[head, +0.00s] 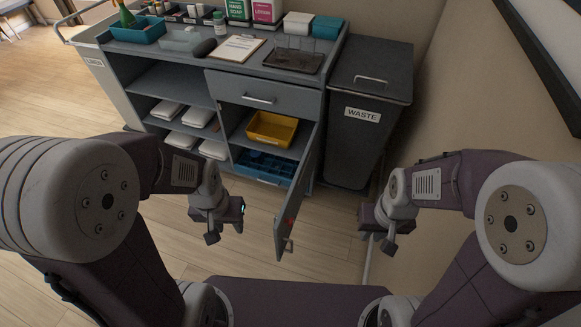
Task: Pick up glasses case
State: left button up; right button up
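A dark grey, rounded, oblong object (205,47) lies on the top of the housekeeping cart, left of a clipboard; it looks like the glasses case, but it is small in view. My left gripper (226,232) hangs in front of the cart, left of the open cabinet door, far from the case. Its fingers appear apart with nothing between them. My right gripper (378,240) hangs right of the door, in front of the waste bin. Its fingers also appear apart and empty. Neither gripper touches anything.
The cart's cabinet door (301,193) stands open towards me, between my grippers. A clipboard (236,48), a dark tray (294,61) with clear glasses and a teal caddy (138,30) are on top. The waste bin (366,117) stands right, near the wall.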

aim_at(205, 47)
jog(key=i+j+u, duration=0.25)
jog(key=j, duration=0.2)
jog(key=j+u, duration=0.3)
jog(key=j, duration=0.15)
jog(key=i+j+u, duration=0.25)
jog(key=i+l+u, duration=0.15)
jog(key=i+u, duration=0.2)
jog(key=i+l+u, duration=0.25)
jog(key=i+u, duration=0.15)
jog(key=i+l+u, duration=0.35)
jog(key=i+l, duration=0.1)
jog(key=l, duration=0.35)
jog(key=i+l, duration=0.1)
jog(key=l, duration=0.3)
jog(key=i+u, duration=0.05)
